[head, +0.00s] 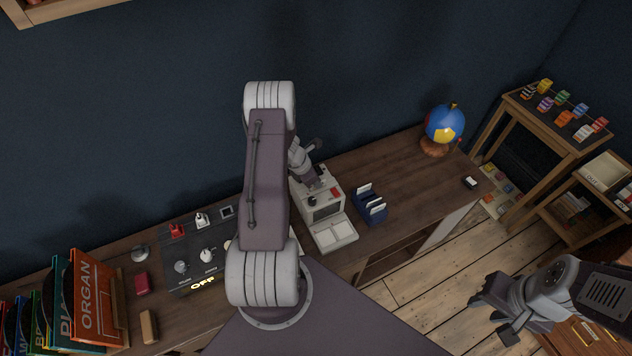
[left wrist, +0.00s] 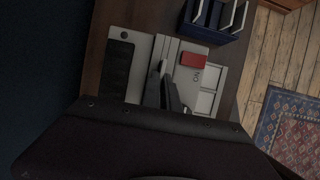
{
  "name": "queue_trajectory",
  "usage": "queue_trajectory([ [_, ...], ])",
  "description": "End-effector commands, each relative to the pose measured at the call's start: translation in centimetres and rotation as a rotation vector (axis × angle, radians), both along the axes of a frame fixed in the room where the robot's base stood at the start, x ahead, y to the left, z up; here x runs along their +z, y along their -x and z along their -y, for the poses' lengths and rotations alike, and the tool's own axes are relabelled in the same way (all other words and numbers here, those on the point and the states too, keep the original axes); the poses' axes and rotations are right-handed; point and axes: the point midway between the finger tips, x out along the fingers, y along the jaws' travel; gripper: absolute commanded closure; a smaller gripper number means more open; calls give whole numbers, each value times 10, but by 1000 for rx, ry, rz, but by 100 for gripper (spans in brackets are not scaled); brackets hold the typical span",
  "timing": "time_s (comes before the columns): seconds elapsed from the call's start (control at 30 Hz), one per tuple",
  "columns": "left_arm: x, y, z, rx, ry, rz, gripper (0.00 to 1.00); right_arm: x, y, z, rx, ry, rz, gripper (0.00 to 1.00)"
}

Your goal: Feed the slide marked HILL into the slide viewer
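The slide viewer (head: 326,208) is a pale box with a dark screen and a red button, standing on the wooden desk. The left wrist view shows its top (left wrist: 145,60) from above, with slots and a red button (left wrist: 192,60) by the word ON. The blue slide rack (head: 371,208) is to its right and holds white slides (head: 378,207); their markings are unreadable. My left gripper (head: 312,180) is over the viewer's top, its dark fingers (left wrist: 166,88) close together by the slots. Whether a slide is between them is hidden. My right gripper (head: 495,315) is open and empty, away from the desk.
A dark panel with switches (head: 197,248) and upright books (head: 92,295) are to the left. Side tables (head: 560,118) stand at right. The desk right of the rack is mostly clear.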

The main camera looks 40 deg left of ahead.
Motion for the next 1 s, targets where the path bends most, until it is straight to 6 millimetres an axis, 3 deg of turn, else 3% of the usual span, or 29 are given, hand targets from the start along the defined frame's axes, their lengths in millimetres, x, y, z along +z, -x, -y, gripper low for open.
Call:
queue_trajectory([
  [0.4,0,0,0,0,0,1,100,0,0,0,0,0,0,64],
  [0.5,0,0,0,0,0,1,71,0,0,0,0,0,0,64],
  [0.83,3,0,-1,0,0,1,71,0,0,0,0,0,0,64],
  [1.0,32,10,-7,0,-1,4,71,0,0,0,0,0,0,64],
])
